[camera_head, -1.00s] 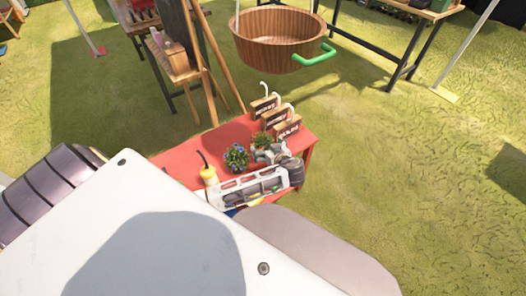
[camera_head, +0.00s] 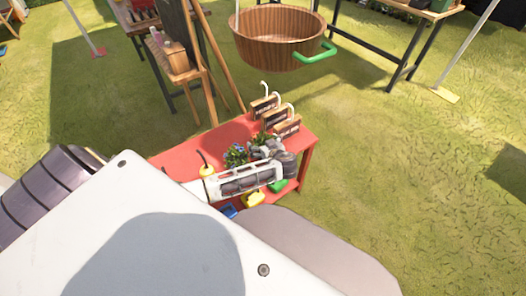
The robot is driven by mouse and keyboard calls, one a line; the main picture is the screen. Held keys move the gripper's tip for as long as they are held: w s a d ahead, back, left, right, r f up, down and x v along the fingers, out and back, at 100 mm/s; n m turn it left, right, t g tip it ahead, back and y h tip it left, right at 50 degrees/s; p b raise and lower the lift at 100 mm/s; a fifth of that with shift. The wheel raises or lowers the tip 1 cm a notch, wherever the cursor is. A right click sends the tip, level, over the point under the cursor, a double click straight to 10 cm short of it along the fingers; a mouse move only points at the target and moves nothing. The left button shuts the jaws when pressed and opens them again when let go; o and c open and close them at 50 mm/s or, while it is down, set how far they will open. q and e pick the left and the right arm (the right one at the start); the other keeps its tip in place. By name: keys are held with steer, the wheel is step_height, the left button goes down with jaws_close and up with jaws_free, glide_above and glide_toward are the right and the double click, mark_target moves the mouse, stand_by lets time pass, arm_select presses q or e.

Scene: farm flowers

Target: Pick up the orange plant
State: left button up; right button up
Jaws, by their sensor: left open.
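A red table (camera_head: 190,158) stands in the middle of the view with potted plants on it. A plant with blue flowers (camera_head: 236,154) is partly covered by my left arm. A second green plant (camera_head: 261,138) shows just behind my left gripper (camera_head: 261,151); I cannot make out orange on it. No plainly orange plant shows. My left gripper is open over the table beside these plants. Whether it touches them I cannot tell. My right gripper is not in view.
Wooden label boxes with white hooks (camera_head: 286,127) stand along the table's back right. A yellow bottle (camera_head: 207,170) is at the left. Green (camera_head: 278,186), yellow (camera_head: 254,199) and blue (camera_head: 228,211) items lie below. A wooden tub (camera_head: 277,42) and an easel (camera_head: 204,64) are behind. Grass is open to the right.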

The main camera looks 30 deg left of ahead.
arm_select(q)
steer(key=shift+c, duration=0.3)
steer(key=shift+w, duration=0.1)
steer(key=c, duration=1.1)
steer(key=shift+o, duration=0.2)
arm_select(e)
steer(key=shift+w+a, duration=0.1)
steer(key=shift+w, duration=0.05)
arm_select(q)
steer(key=shift+r, duration=0.1)
steer(key=shift+r, duration=0.75)
step_height(320, 180, up, 7)
steer(key=shift+f+p, duration=0.1)
steer(key=shift+p, duration=0.7)
steer(key=shift+r, duration=0.8)
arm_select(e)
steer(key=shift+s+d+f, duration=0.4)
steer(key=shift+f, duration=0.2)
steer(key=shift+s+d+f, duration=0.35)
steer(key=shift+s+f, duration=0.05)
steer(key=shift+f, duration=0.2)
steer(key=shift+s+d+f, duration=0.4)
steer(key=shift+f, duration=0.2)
